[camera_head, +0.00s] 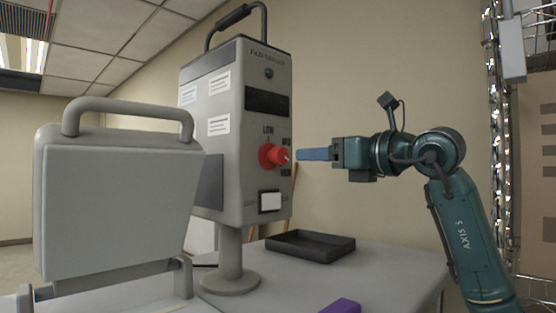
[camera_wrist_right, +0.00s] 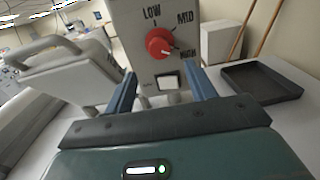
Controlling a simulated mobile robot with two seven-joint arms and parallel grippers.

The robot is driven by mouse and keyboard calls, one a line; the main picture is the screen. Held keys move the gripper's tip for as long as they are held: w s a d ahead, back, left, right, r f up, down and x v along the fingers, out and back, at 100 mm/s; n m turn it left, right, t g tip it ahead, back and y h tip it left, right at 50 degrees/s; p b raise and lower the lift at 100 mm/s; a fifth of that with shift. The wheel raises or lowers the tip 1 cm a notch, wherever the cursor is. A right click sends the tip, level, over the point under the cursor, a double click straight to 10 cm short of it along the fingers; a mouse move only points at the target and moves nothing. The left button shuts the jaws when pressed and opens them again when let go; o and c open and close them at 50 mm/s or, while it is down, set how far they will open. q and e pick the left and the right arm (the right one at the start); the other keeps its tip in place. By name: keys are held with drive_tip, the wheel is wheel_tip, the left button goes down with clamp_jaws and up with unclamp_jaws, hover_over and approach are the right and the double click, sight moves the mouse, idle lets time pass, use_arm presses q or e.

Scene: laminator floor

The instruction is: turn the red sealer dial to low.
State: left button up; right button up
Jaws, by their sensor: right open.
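The red sealer dial (camera_head: 271,156) is on the front of the grey film sealer (camera_head: 268,205), with LOW above it, MED at its upper right and HIGH at its lower right. The dial also shows in the right wrist view (camera_wrist_right: 159,43). My right gripper (camera_head: 299,154) is just in front of the dial, apart from it. In the wrist view its blue fingers (camera_wrist_right: 163,75) are spread wide with nothing between them. My left gripper is not in view.
A white button (camera_head: 270,202) sits below the dial. A black tray (camera_head: 310,246) lies on the table (camera_head: 375,275) near the sealer's foot. A grey handled machine (camera_head: 115,205) stands at the left. A purple object (camera_head: 341,306) lies at the table's front.

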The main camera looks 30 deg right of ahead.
sight(283, 157)
use_arm(q)
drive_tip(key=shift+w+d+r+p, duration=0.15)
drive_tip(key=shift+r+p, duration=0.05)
drive_tip(key=shift+p, duration=0.8)
use_arm(e)
drive_tip(key=x, duration=1)
drive_tip(key=shift+w+a, duration=0.2)
drive_tip(key=shift+w, duration=0.05)
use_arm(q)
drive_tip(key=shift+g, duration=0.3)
use_arm(e)
drive_tip(key=c, duration=1)
